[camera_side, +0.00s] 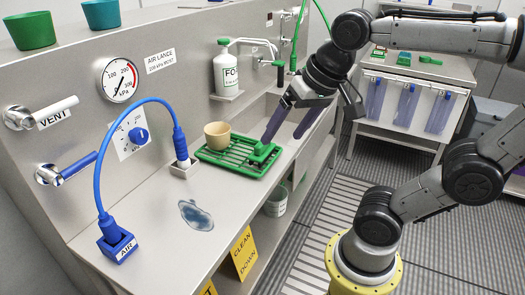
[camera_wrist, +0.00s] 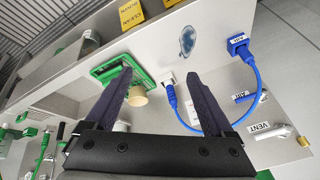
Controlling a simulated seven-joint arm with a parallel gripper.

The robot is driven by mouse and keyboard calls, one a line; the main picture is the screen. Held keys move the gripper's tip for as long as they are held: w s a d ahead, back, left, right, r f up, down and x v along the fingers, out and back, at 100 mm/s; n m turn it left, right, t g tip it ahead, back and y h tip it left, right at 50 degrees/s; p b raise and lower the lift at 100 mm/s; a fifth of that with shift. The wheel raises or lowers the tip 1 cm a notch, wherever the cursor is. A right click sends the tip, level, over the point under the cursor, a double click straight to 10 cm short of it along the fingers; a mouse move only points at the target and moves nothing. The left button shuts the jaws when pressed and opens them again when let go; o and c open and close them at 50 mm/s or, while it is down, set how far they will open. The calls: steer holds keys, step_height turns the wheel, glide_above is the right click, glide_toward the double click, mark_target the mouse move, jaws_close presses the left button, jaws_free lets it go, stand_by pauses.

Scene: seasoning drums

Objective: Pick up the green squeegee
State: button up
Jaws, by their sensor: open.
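A green tool that looks like the squeegee (camera_side: 262,150) lies at the right end of a green drip rack (camera_side: 212,160) on the steel counter. It also shows in the wrist view (camera_wrist: 129,62), partly hidden by a finger. My gripper (camera_side: 282,138) comes down from the upper right with its dark fingers spread and nothing between them. One fingertip is close above the green tool in the side view; I cannot tell if they touch.
A beige cup (camera_side: 217,135) stands on the rack. A white soap bottle (camera_side: 226,72) is on a wall shelf behind. A blue hose (camera_side: 103,170) arches at the left to a blue block. A blue-grey puddle (camera_side: 196,215) marks the otherwise clear front counter. More green tools (camera_side: 404,58) lie on a far cart.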

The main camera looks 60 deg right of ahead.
steer(key=w+d+r+m+g, duration=0.2)
steer(key=w+d+m, duration=0.35)
steer(key=w, duration=0.35)
steer(key=m+g, duration=0.3)
steer(key=m, duration=0.3)
glide_above(263, 148)
steer(key=w+d, duration=0.1)
steer(key=d, duration=0.1)
step_height(263, 148, down, 11)
steer(key=shift+d+f, duration=0.1)
steer(key=shift+f, duration=0.4)
step_height(263, 148, down, 8)
steer(key=shift+r, duration=0.2)
steer(key=shift+w+d+f, duration=0.1)
steer(key=shift+f, duration=1.3)
steer(key=shift+d+f, duration=0.1)
steer(key=shift+f, duration=1.3)
jaws_close()
steer(key=shift+r, duration=0.1)
